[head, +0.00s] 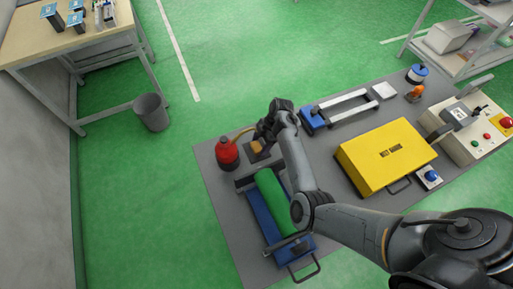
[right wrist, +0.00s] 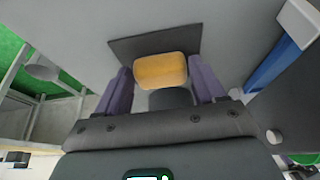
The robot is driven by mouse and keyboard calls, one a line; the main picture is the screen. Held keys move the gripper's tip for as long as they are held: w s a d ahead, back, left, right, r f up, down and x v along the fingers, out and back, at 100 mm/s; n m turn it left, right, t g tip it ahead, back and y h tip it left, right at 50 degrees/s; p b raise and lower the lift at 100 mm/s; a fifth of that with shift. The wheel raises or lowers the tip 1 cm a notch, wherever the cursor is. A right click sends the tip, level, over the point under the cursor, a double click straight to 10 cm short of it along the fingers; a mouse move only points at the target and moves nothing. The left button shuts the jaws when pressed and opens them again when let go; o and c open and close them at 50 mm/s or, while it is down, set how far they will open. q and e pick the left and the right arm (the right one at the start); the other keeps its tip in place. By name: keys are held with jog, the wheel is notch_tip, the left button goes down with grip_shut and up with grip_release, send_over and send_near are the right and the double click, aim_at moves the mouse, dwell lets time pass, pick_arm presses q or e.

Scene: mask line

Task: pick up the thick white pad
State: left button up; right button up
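A small pale white square block (head: 384,91) lies at the right end of the blue-and-silver frame; it is the only white pad-like thing I see, and I cannot tell its thickness. My right gripper (head: 262,142) is well to the left of it, above a yellow-orange pad (head: 257,147) on a dark plate. In the right wrist view, my right gripper (right wrist: 162,88) is open. Its two purple-grey fingers stand apart, with the yellow-orange pad (right wrist: 160,70) showing between and just beyond their tips. Contact is not clear. My left gripper is not in view.
On the grey mat (head: 216,183) stand a red bottle (head: 227,154), a green roll (head: 275,204) on a blue device, a yellow case (head: 385,157), the blue-and-silver frame (head: 345,108) and a control box (head: 468,132). A grey bin (head: 151,111) stands on the green floor.

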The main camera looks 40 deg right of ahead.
jog(key=c, duration=0.6)
jog(key=shift+c, duration=0.2)
jog(key=shift+r, duration=0.2)
jog(key=shift+r, duration=0.2)
jog(key=shift+d+f+t+y+b, duration=0.1)
jog(key=shift+d+t+y+b, duration=0.15)
jog(key=shift+y, duration=0.5)
jog(key=shift+d+f+t+y+b, duration=0.15)
jog(key=shift+d+y+b, duration=0.15)
jog(key=shift+y, duration=0.45)
jog(key=s+d+r+p, duration=0.15)
jog(key=d+r, duration=0.25)
jog(key=r, duration=0.7)
jog(key=s+d+r+h, duration=0.1)
jog(key=s+d, duration=0.1)
jog(key=d, duration=0.7)
jog(key=s+d+h, duration=0.2)
jog(key=s+d, duration=0.1)
jog(key=d, duration=0.7)
jog(key=shift+s+d+r+g, duration=0.25)
jog(key=shift+r+g, duration=0.1)
jog(key=shift+g, duration=0.05)
